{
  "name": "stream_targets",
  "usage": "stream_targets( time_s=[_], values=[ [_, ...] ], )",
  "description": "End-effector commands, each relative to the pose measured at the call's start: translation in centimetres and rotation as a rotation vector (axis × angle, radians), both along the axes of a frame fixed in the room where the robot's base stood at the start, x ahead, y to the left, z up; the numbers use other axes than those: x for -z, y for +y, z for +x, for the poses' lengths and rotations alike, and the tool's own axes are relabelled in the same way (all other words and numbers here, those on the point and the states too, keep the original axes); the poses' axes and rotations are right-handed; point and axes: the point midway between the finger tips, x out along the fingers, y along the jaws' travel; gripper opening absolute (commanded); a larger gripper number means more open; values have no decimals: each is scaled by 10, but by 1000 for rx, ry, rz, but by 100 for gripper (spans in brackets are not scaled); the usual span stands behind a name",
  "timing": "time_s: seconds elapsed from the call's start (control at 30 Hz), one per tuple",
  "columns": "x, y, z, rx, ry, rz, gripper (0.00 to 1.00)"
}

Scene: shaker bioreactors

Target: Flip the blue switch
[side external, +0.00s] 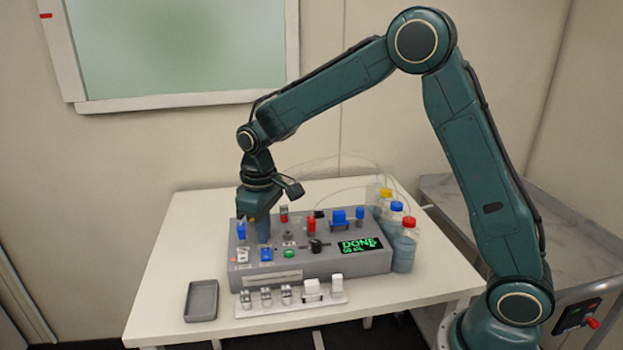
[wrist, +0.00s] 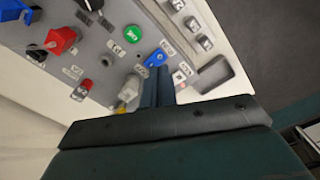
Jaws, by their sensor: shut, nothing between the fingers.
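The blue switch (side external: 266,255) is a small blue piece on the front left of the grey console (side external: 330,268), left of a green button (side external: 289,254). It also shows in the wrist view (wrist: 156,58), just beyond my fingertips. My gripper (side external: 264,241) points down over the console, its fingers shut and empty, with the tips close behind the switch. In the wrist view the shut fingers (wrist: 158,72) end right by the switch. I cannot tell whether they touch it. The switch's position is too small to read.
The console also bears a blue cap, red-topped parts (side external: 311,223), a black knob (side external: 316,246) and a green display (side external: 360,246) reading DONE. Bottles (side external: 403,250) stand at its right. A grey tray (side external: 202,301) and a white strip with small blocks (side external: 290,301) lie in front.

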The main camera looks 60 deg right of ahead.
Motion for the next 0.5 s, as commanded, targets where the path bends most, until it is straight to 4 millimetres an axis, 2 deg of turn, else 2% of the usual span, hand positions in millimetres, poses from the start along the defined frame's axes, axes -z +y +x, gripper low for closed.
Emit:
stream_targets(
  time_s=[0.5],
  values=[
    [-26, 0, 0, 0, -1, 0, 0]
  ],
)
